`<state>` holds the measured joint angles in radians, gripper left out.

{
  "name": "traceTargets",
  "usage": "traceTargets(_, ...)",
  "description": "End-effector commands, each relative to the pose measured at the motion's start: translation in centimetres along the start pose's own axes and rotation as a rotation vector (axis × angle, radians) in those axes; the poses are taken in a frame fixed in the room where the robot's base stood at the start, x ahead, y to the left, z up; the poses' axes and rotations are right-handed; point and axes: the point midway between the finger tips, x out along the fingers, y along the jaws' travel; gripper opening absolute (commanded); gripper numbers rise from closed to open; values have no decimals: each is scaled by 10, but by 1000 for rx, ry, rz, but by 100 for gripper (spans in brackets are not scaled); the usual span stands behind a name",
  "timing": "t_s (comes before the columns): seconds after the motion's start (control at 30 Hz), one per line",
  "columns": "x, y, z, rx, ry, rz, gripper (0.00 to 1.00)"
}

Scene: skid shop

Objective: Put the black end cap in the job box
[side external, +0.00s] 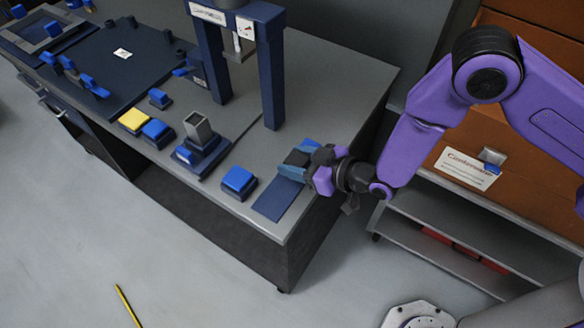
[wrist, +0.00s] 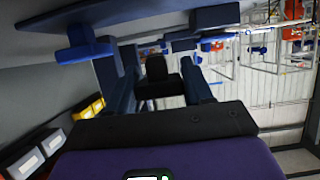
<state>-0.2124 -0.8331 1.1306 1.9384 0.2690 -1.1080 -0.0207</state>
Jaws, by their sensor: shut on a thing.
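My gripper (side external: 297,160) is at the right end of the grey bench, low over its top. Its blue fingers are shut on a small black piece, which looks like the black end cap (side external: 296,158). In the wrist view the end cap (wrist: 157,69) stands between the two dark blue fingers. Whether it touches the bench cannot be told. An orange-brown chest (side external: 540,125) with a white label stands behind my arm at the right; it may be the job box. Its inside is not visible.
The grey bench (side external: 345,85) carries a dark blue mat (side external: 276,202) beside my gripper, a blue block (side external: 239,182), a fixture with a square tube (side external: 198,135), a yellow-topped block (side external: 133,121) and a blue press frame (side external: 272,75). A grey shelf (side external: 425,215) is below the chest.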

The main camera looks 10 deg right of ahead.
Motion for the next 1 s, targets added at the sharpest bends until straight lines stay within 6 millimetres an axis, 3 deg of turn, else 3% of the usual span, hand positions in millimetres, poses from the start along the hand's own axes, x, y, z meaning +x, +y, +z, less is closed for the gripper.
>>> traceTargets(0.23,19,0,11,0,-1,0,22)
traceTargets(0.4,26,-1,30,-1,-2,-1,22)
traceTargets(0.93,29,0,37,-1,0,-1,22)
traceTargets(0.97,29,0,37,0,0,-1,57)
traceTargets(1.0,29,0,37,0,0,-1,70)
